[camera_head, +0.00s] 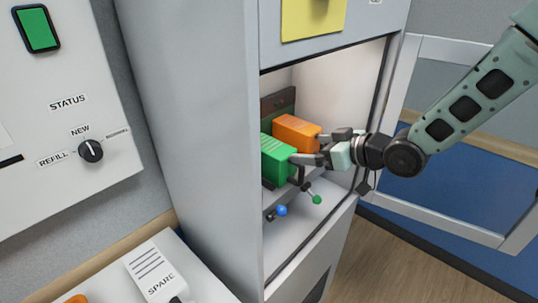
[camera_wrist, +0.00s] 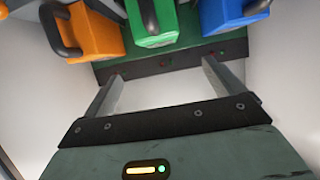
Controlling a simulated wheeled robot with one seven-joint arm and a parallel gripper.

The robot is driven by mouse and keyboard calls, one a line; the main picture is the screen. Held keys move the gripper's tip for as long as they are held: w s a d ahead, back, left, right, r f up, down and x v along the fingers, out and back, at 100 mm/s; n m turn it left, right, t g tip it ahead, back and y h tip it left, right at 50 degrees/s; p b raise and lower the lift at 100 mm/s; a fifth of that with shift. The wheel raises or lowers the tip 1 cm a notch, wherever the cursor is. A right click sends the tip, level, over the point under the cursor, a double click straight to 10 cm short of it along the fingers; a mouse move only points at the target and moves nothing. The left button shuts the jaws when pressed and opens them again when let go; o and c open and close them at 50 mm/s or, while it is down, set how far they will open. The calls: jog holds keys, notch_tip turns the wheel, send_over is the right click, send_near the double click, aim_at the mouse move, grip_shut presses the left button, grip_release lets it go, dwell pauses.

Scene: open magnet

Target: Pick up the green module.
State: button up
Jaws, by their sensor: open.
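The green module (camera_head: 277,160) sits inside the open cabinet bay, left of and in front of the orange module (camera_head: 297,133). In the wrist view the green module (camera_wrist: 153,30) is at the top middle, with a dark handle, between the orange module (camera_wrist: 97,38) and the blue module (camera_wrist: 228,14). My gripper (camera_head: 308,155) reaches into the bay from the right, close beside the green module. In the wrist view my gripper (camera_wrist: 160,70) has its fingers spread, with nothing between them. I cannot tell whether a finger touches a module. The blue module is not visible in the head view.
The cabinet's side wall (camera_head: 200,140) bounds the bay on the left. A blue ball-ended lever (camera_head: 281,210) and a green one (camera_head: 317,200) stick out below the modules. The framed door (camera_head: 440,225) stands open at right. A panel with a dial (camera_head: 90,151) is at left.

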jog(key=p, duration=0.3)
send_near(273, 146)
jog(key=x, duration=0.4)
jog(key=shift+w+a+f, duration=0.1)
jog(key=shift+w+a, duration=0.05)
jog(key=shift+a, duration=0.1)
jog(key=p+x, duration=0.3)
jog(key=x, duration=0.1)
jog(key=shift+a, duration=0.2)
jog(key=shift+w+a+f, duration=0.25)
jog(key=shift+w, duration=0.05)
jog(key=c, duration=1.4)
